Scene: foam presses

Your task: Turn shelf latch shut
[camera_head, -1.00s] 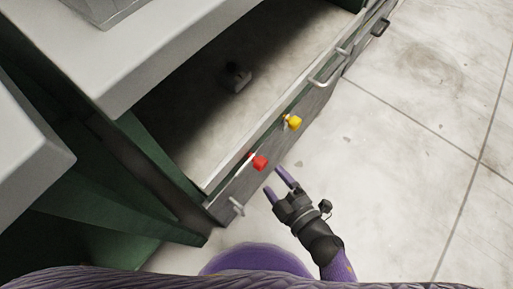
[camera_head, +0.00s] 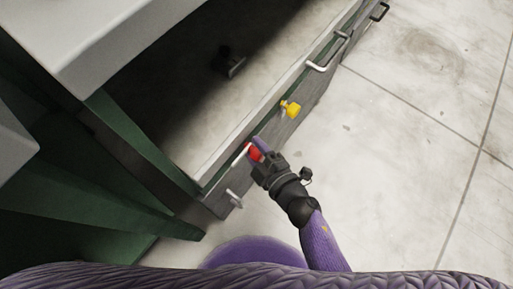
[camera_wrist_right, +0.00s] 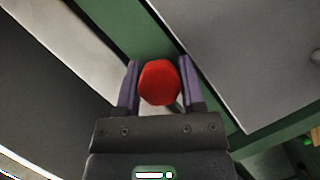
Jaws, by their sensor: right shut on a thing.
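A red knob (camera_head: 255,153) sits on the front edge of the grey shelf (camera_head: 215,145). My right gripper (camera_head: 258,150) is at the knob, its purple fingers on either side of it. In the right wrist view the red knob (camera_wrist_right: 159,82) lies between the two fingers (camera_wrist_right: 158,85) of my right gripper, which is shut on it. A yellow knob (camera_head: 291,109) stands further along the same edge, apart from the gripper. The task's latch is not labelled, so I cannot tell from markings which knob it is. My left gripper is not in view.
Metal handles (camera_head: 328,56) stick out along the shelf front. A green frame (camera_head: 140,150) stands to the left. A small dark object (camera_head: 228,62) lies on the shelf. The concrete floor (camera_head: 420,150) to the right is clear.

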